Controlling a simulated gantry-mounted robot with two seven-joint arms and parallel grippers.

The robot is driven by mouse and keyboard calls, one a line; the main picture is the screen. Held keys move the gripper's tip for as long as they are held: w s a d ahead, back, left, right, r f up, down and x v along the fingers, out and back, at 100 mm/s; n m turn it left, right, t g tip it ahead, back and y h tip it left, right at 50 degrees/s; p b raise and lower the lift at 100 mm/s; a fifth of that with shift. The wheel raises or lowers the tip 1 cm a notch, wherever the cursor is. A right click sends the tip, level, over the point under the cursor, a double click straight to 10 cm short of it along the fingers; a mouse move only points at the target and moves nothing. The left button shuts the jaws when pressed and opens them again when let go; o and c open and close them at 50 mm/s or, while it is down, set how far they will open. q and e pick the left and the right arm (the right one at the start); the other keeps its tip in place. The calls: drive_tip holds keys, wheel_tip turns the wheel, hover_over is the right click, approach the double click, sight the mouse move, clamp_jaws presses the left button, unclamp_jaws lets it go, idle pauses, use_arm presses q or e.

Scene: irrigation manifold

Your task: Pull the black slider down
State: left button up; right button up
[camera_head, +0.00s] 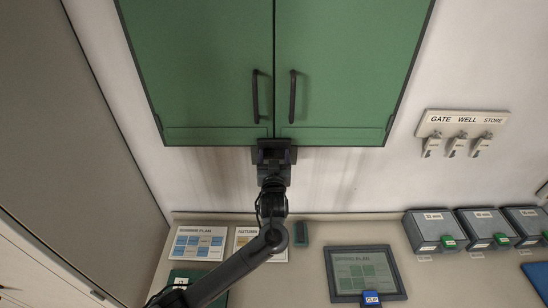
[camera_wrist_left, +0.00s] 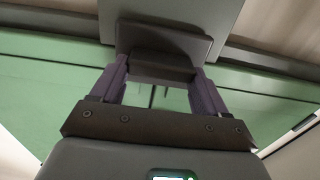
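My left gripper (camera_head: 273,152) is raised at the bottom edge of the green cabinet (camera_head: 210,70), under the seam between its two doors. In the left wrist view its two purple fingers (camera_wrist_left: 160,84) stand well apart. A dark block (camera_wrist_left: 163,66), which looks like the black slider, sits between their tips, below a grey plate (camera_wrist_left: 160,18). The fingers flank the block closely, but I cannot tell whether they press on it. In the head view my gripper hides most of the slider. My right gripper is in neither view.
Two dark door handles (camera_head: 255,96) hang just above my gripper. A key rack (camera_head: 462,122) is on the wall at right. Below lie plan cards (camera_head: 197,243), a dark framed board (camera_head: 364,272) and several grey bins (camera_head: 435,230). The wall beside my gripper is clear.

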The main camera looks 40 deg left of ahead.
use_arm(q)
drive_tip(key=c, duration=0.8)
wheel_tip(320, 180, down, 5)
drive_tip(key=b, duration=0.2)
drive_tip(key=shift+f+b, duration=0.1)
drive_tip(key=shift+b, duration=0.3)
drive_tip(key=o, duration=1.5)
drive_tip(key=shift+a, duration=0.1)
